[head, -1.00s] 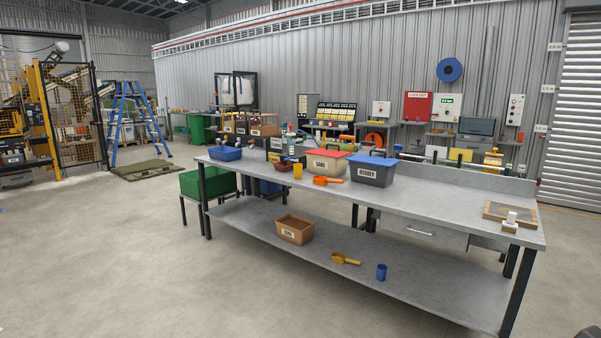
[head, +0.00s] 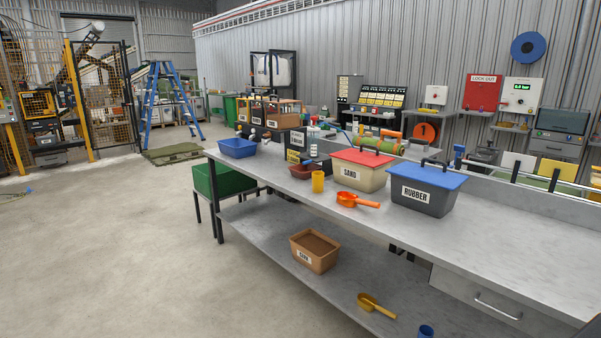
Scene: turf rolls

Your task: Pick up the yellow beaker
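The yellow beaker (head: 318,182) stands upright on the grey workbench top (head: 480,235), near its front edge. It is between a small dark red tray (head: 303,171) behind it to the left and an orange scoop (head: 357,200) to its right. It appears clear of the scoop. I cannot tell whether it touches the tray. My gripper is not in view.
A blue tray (head: 237,149) sits at the bench's left end. The lower shelf holds a brown bin (head: 315,262) and yellow scoop (head: 376,307). Floor at left is clear.

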